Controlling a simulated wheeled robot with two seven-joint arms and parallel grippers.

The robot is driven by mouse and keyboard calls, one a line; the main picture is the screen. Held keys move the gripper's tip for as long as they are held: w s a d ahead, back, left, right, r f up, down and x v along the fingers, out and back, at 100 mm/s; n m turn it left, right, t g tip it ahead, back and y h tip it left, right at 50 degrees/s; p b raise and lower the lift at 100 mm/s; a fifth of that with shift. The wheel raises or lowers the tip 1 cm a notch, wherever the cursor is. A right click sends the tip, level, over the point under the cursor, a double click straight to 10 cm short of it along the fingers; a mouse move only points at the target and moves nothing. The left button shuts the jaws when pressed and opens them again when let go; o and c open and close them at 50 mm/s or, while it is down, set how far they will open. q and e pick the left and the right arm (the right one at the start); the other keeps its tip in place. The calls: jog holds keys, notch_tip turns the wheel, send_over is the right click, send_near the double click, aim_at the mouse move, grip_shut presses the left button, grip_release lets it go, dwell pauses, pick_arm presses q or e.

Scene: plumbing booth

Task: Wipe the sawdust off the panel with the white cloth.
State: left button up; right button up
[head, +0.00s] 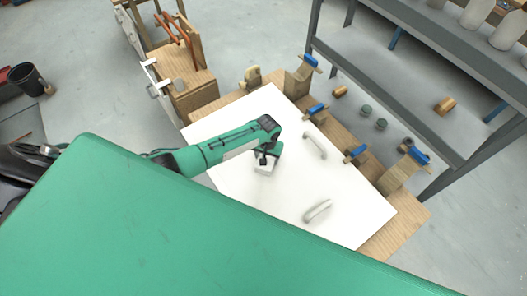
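The white panel (240,190) lies flat on a wooden bench top. My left arm reaches in from the left over it, and my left gripper (265,160) points down near the panel's middle. A small whitish pad, which looks like the white cloth (264,170), is directly under the fingertips. The fingers are too small and partly hidden to show whether they are shut on it. No sawdust can be made out on the panel at this size. My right gripper is not in view.
Two pale handles (315,145) (318,210) stand up from the panel's right half. Blue-topped clamps (317,109) (355,153) line the bench's far edge (345,136). A grey metal shelf (400,60) stands behind. A wooden box (195,95) is at upper left.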

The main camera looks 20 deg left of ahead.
pick_arm(q)
jog(key=shift+s+d+f, duration=0.1)
jog(key=shift+s+d, duration=0.4)
jog(key=shift+d, duration=0.3)
jog(key=shift+s+d, duration=0.5)
jog(key=shift+d, duration=0.25)
jog(key=shift+s+d+f, duration=0.1)
jog(key=shift+s+d, duration=0.4)
jog(key=shift+d, duration=0.3)
jog(key=shift+s+d+r, duration=0.1)
jog(key=shift+s+d, duration=0.35)
jog(key=shift+d, duration=0.35)
jog(key=shift+s+d+r, duration=0.1)
jog(key=shift+s+d, duration=0.3)
jog(key=shift+d, duration=0.4)
jog(key=shift+s+d+r, duration=0.1)
jog(key=shift+s+d, duration=0.35)
jog(key=shift+d, duration=0.35)
jog(key=shift+s+d+f, duration=0.1)
jog(key=shift+s+d, duration=0.35)
jog(key=shift+d, duration=0.3)
jog(key=shift+s+d+f, duration=0.1)
jog(key=shift+s+d, duration=0.35)
jog(key=shift+d, duration=0.25)
notch_tip(320, 180, up, 6)
jog(key=shift+r, duration=0.1)
notch_tip(320, 180, up, 3)
jog(key=shift+f, duration=0.1)
